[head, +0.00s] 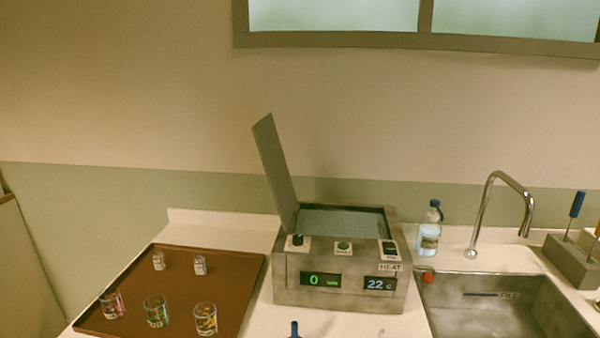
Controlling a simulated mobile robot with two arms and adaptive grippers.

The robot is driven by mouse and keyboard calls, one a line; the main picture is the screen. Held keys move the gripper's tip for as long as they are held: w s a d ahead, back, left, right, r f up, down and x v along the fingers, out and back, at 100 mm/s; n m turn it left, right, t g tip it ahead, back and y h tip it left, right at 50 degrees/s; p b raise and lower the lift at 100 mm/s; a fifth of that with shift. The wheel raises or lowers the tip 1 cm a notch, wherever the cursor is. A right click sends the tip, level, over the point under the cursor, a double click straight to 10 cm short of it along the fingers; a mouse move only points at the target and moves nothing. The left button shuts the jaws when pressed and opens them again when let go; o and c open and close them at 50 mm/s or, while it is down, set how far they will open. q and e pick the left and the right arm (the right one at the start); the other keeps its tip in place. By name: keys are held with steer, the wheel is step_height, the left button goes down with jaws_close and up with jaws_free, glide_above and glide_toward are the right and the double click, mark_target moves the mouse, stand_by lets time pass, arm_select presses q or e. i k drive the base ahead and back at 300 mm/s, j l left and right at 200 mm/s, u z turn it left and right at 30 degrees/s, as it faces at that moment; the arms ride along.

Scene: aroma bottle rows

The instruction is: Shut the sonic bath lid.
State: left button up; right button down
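The sonic bath (340,294) is a grey metal box on the counter, left of the sink. Its lid (274,172) is a flat grey panel at the bath's left side. It stands open, steeply raised and leaning a little to the left. The bath's opening (343,222) is uncovered, with a grey surface inside. The front shows two displays, reading 0 and 22 C, with a knob, a green button and a switch above. Neither of my grippers shows in the head view.
A brown tray (244,290) on the left holds several small glasses and bottles. A blue-capped bottle (429,238) stands behind the bath's right side. A sink (488,300) with a tall faucet (481,225) is at right. A blue-topped object (295,329) shows at the bottom edge.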

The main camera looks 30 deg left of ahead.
mark_target(264, 131)
steer(key=k+j+u, duration=0.1)
steer(key=j, duration=0.3)
steer(key=k+j, duration=0.15)
steer(key=j, duration=0.2)
steer(key=k+j+u, duration=0.15)
steer(key=j, duration=0.65)
steer(key=k+j+u, duration=0.15)
steer(key=j, duration=0.25)
